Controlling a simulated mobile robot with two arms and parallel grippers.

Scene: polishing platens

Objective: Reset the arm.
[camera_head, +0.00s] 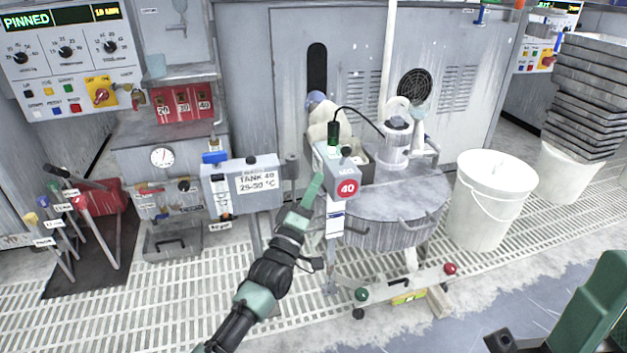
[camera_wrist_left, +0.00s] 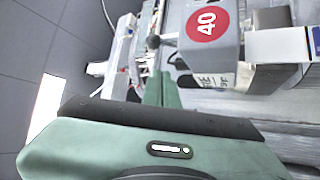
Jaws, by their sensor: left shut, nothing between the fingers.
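My left gripper (camera_head: 314,188) is shut and empty, its green fingers raised in front of the machine. In the head view it overlaps the left edge of the grey box with the red 40 label (camera_head: 347,188). In the left wrist view the shut fingers (camera_wrist_left: 162,90) point towards the same box, whose red 40 label (camera_wrist_left: 207,23) shows close by on the right. I cannot tell whether the fingers touch the box. At the lower right of the head view a green and black part of my right arm (camera_head: 590,315) shows, but its fingers do not.
A white bucket (camera_head: 490,205) and stacked grey trays (camera_head: 590,95) stand on the right. The TANK 40 box (camera_head: 240,184) is left of my gripper. A low bar with green and red knobs (camera_head: 410,287) crosses the grated floor (camera_head: 120,310).

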